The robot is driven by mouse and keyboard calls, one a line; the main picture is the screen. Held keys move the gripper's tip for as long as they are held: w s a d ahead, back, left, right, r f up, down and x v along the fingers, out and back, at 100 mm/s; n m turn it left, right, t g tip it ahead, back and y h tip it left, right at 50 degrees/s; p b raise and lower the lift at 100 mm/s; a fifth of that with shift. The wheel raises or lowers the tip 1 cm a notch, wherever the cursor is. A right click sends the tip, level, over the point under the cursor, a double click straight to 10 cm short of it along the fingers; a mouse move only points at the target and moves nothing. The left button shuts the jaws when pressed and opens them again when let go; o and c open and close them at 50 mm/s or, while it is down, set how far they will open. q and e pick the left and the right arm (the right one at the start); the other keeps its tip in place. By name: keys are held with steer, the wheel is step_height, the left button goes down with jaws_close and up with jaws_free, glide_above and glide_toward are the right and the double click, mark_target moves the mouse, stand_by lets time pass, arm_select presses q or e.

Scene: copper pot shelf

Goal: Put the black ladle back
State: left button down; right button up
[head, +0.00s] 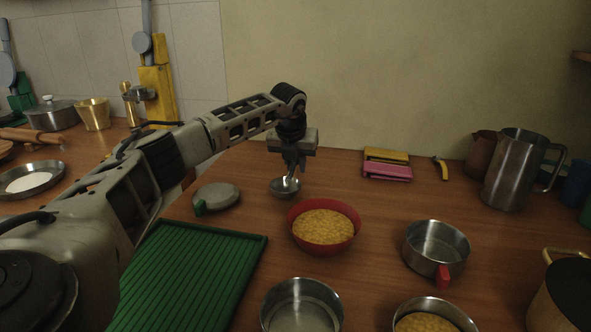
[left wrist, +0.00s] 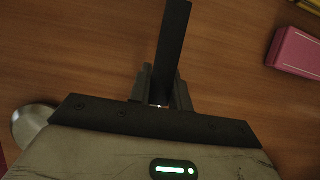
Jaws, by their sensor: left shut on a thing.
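My left gripper (head: 293,158) points down over the wooden table and is shut on the black ladle, whose steel bowl (head: 285,187) hangs below it. In the left wrist view the ladle's flat black handle (left wrist: 173,40) passes between the two fingers of the left gripper (left wrist: 163,92). Part of a shiny round metal shape, likely the bowl, shows at that view's left edge. In the head view the bowl is just behind and left of the red bowl (head: 323,229) of yellow food, apparently apart from it. My right gripper is not in view.
A grey round lid-like thing (head: 216,195) and a green ribbed mat (head: 190,278) lie left. Steel pots (head: 436,249) stand front right, a tall steel jug (head: 511,170) at the right. Yellow and pink sponges (head: 387,172) lie at the back. The table between the sponges and red bowl is clear.

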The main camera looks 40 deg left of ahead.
mark_target(292, 171)
arm_select(q)
steer(key=shift+f, duration=0.7)
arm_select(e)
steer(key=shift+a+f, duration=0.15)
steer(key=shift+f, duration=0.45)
arm_select(q)
steer(key=c, duration=1.3)
jaws_free()
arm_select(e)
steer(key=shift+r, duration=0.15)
arm_select(q)
steer(key=p+v, duration=0.1)
steer(key=v, duration=1)
steer(key=shift+s+r+p, duration=0.1)
steer(key=shift+r+p, duration=0.2)
steer(key=shift+p, duration=0.05)
steer(key=shift+s+d+r, duration=0.1)
steer(key=shift+r, duration=0.15)
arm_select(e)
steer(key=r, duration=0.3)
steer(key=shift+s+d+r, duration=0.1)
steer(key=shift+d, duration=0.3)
